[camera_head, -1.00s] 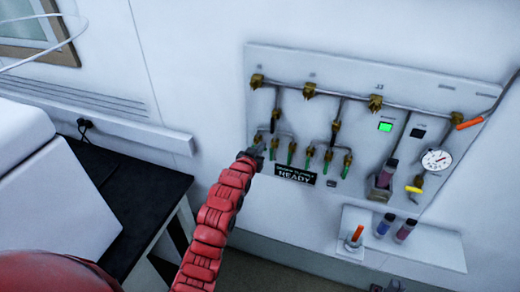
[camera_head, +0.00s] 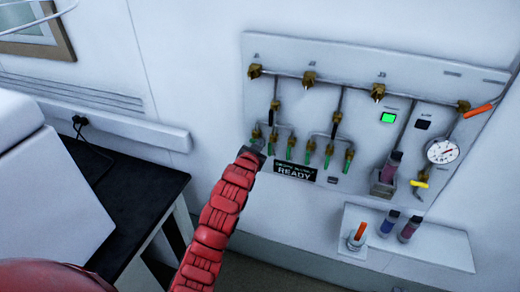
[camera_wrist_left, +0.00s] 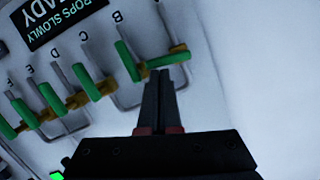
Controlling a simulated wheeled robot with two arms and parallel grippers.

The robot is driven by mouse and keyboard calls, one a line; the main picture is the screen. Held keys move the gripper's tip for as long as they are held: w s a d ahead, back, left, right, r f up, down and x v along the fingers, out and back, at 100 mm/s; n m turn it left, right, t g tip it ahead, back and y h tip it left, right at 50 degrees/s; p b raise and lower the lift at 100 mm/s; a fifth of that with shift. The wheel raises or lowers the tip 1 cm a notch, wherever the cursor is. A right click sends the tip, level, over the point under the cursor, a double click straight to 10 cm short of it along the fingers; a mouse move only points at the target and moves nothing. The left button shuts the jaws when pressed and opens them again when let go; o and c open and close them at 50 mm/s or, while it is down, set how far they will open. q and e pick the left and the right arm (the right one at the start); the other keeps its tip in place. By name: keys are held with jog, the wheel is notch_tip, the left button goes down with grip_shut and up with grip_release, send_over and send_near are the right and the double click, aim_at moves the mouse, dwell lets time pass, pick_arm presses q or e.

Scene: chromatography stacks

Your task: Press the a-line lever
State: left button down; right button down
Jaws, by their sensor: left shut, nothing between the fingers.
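The valve panel (camera_head: 360,100) on the wall carries a row of green-handled levers. The leftmost one, which I take as the a-line lever (camera_head: 256,132), is just above my left gripper (camera_head: 257,148). In the left wrist view the picture is upside down, and this lever (camera_wrist_left: 168,60) is at the right end, beside the B lever (camera_wrist_left: 127,62). Its green handle lies crosswise, while the others stand along their pipes. My left gripper (camera_wrist_left: 162,75) is shut and empty, its tips right at this handle; I cannot tell whether they touch. The A label is not visible.
A black sign (camera_head: 295,171) reading READY is right of the gripper. A green light (camera_head: 388,118) glows, and a gauge (camera_head: 442,151) is at right. A shelf (camera_head: 430,250) with vials sits below. A black table (camera_head: 130,205) stands at left.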

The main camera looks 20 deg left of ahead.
pick_arm(q)
jog(key=f+m+y+b, duration=0.1)
jog(key=m+b, duration=0.2)
jog(key=f+m+t+y+b, duration=0.1)
jog(key=f+m+b, duration=0.1)
jog(key=m+b, duration=0.2)
jog(key=a+f+m+t+y+b, duration=0.1)
jog(key=m+b, duration=0.2)
jog(key=m, duration=0.1)
jog(key=shift+f+b, duration=0.4)
jog(key=shift+a, duration=0.15)
dwell(0.4)
jog(key=shift+f, duration=0.1)
dwell(0.4)
jog(key=p+v, duration=0.4)
jog(key=v, duration=1.3)
jog(key=shift+s+p, duration=0.2)
jog(key=shift+p, duration=0.15)
